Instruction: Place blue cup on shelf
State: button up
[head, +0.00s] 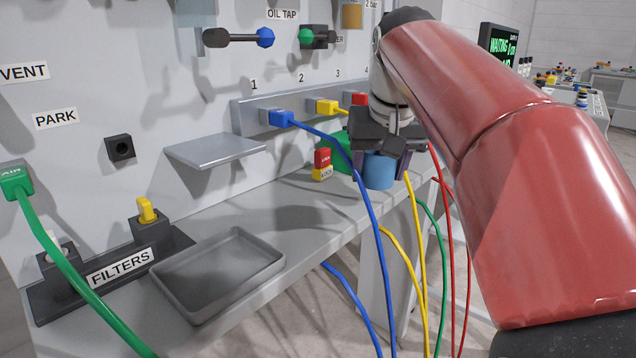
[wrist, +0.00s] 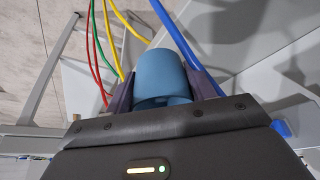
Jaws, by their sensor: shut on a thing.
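The blue cup (head: 379,171) is held in my gripper (head: 381,160), which is shut on it, above the right part of the grey bench. In the wrist view the blue cup (wrist: 158,72) sits between the two dark fingers of my gripper (wrist: 160,92). A small grey shelf (head: 214,150) juts from the wall panel, to the left of the cup, and is bare. The gripper body hides the cup's upper part in the head view.
Blue, yellow, green and red hoses hang around the cup from numbered connectors (head: 281,118). An empty grey tray (head: 218,276) and a filter holder (head: 120,262) are on the bench. Red and yellow lock blocks (head: 322,164) stand behind the blue hose. A green hose (head: 70,270) crosses the left.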

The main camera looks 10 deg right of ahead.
jog(key=p, duration=0.2)
send_over(317, 196)
jog(key=s, duration=0.2)
notch_tip(317, 196, down, 2)
jog(key=shift+d+f+b, duration=0.15)
jog(key=shift+f+b, duration=0.05)
jog(key=shift+b, duration=0.35)
notch_tip(317, 196, down, 4)
jog(key=shift+w+f+b, duration=0.1)
jog(key=shift+f+b, duration=0.1)
jog(key=shift+b, duration=0.3)
jog(key=shift+w+a+f, duration=0.1)
jog(key=shift+w+a, duration=0.15)
jog(key=shift+f, duration=0.2)
jog(key=o, duration=1)
jog(key=shift+o, duration=0.2)
